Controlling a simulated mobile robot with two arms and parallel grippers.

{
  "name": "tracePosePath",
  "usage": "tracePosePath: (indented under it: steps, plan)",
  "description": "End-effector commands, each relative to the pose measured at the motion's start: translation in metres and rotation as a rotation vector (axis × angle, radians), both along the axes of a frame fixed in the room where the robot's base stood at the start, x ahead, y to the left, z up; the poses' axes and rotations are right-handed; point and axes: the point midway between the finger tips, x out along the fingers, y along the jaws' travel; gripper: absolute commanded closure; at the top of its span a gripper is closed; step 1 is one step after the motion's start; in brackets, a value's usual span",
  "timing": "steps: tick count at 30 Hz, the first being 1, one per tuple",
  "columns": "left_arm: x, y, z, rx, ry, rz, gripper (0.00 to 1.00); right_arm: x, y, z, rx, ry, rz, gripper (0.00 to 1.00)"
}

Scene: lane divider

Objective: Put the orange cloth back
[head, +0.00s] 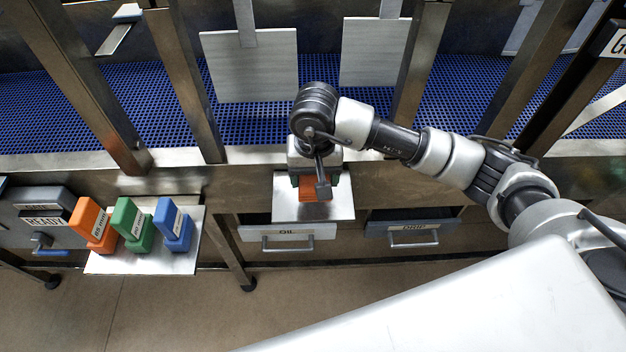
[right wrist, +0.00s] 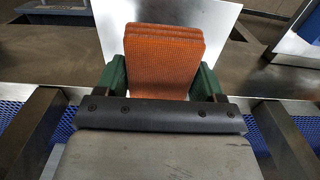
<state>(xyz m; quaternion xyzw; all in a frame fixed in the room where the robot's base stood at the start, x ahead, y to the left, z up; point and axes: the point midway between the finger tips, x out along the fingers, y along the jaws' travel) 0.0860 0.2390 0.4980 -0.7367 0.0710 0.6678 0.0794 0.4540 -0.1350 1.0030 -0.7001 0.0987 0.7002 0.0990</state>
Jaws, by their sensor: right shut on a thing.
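The orange cloth (head: 308,193) is a folded, layered pad over a small metal shelf plate (head: 341,209) at the front of the lane. My right gripper (head: 314,183) points down at it and is shut on it. In the right wrist view the cloth (right wrist: 164,62) sits between the green finger pads of my right gripper (right wrist: 164,85). The plate (right wrist: 226,20) shows behind and around it. I cannot tell whether the cloth touches the plate. My left gripper is not in view.
Orange (head: 92,224), green (head: 133,223) and blue (head: 173,223) labelled blocks stand on a left tray (head: 120,262). Steel posts (head: 185,80) and hanging grey panels (head: 250,65) stand before the blue mesh lane (head: 320,75).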

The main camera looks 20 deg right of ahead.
Motion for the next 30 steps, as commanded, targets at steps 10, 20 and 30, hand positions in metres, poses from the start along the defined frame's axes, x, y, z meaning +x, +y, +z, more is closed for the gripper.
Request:
tracePosePath:
  steps: [10,20,30]
  plan:
    - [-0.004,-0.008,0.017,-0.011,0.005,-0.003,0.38,0.006,0.002,-0.034,0.000,0.006,0.000,0.54]
    - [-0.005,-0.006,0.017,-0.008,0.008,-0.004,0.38,0.007,0.002,-0.045,0.000,-0.001,0.001,0.54]
    - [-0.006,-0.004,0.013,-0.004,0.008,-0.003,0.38,0.007,0.002,-0.048,-0.001,0.000,0.001,0.09]
